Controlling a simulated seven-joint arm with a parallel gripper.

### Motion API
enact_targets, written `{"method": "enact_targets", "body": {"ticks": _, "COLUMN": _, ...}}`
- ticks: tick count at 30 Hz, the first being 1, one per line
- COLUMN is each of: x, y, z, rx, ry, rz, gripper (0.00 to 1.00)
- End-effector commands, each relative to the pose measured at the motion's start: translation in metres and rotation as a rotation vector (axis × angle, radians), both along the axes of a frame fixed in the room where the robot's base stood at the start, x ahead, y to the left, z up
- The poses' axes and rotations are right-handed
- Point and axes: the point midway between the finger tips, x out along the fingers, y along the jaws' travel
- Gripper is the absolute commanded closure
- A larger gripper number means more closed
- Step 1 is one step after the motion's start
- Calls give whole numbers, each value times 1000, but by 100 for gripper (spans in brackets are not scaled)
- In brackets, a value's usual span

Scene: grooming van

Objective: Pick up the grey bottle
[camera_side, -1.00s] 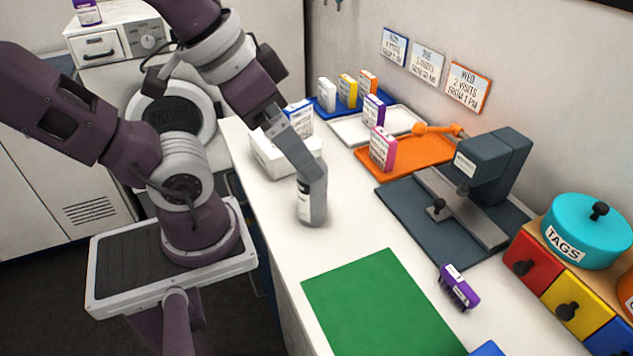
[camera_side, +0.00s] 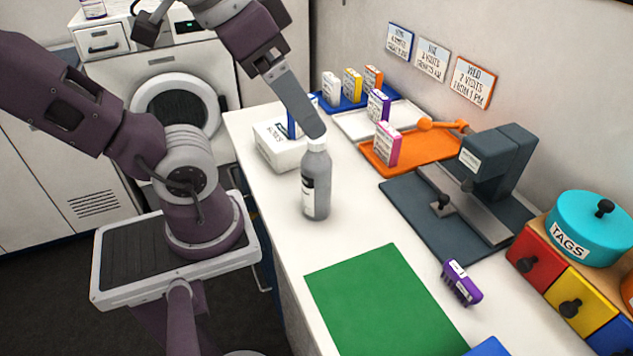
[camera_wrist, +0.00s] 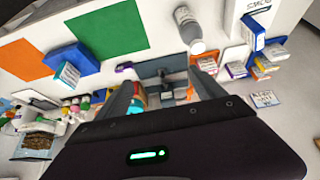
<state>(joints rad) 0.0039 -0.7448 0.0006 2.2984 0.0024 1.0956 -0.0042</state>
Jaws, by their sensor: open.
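The grey bottle (camera_side: 317,190) stands upright on the white counter, with a pale cap and a white label on its left side. In the wrist view the bottle (camera_wrist: 187,22) shows near the top edge, outside the space between the fingers. My gripper (camera_side: 318,132) is just above the bottle's cap in the side view, where one finger hides the other. Its tip overlaps the cap in the picture; I cannot tell whether they touch. In the wrist view my gripper (camera_wrist: 165,85) has its two fingers apart with nothing held between them.
A white box (camera_side: 279,150) stands behind the bottle. A green mat (camera_side: 385,300) lies in front. A dark tray with a grey device (camera_side: 495,165), an orange tray (camera_side: 430,148) and a purple item (camera_side: 461,282) are to the right.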

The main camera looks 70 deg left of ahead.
Motion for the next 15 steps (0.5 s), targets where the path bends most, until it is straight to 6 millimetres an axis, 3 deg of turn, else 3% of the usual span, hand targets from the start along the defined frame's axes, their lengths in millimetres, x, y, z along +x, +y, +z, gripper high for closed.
{"method": "enact_targets", "body": {"ticks": 3, "x": -6, "y": 12, "z": -20, "rx": 231, "ry": 241, "rz": -256, "gripper": 21}}
{"method": "enact_targets", "body": {"ticks": 7, "x": -6, "y": 32, "z": -31, "rx": 498, "ry": 491, "rz": -543, "gripper": 21}}
{"method": "enact_targets", "body": {"ticks": 11, "x": 6, "y": 47, "z": -29, "rx": 765, "ry": 720, "rz": -811, "gripper": 21}}
{"method": "enact_targets", "body": {"ticks": 15, "x": 31, "y": 51, "z": -17, "rx": 1057, "ry": 953, "rz": -1061, "gripper": 21}}
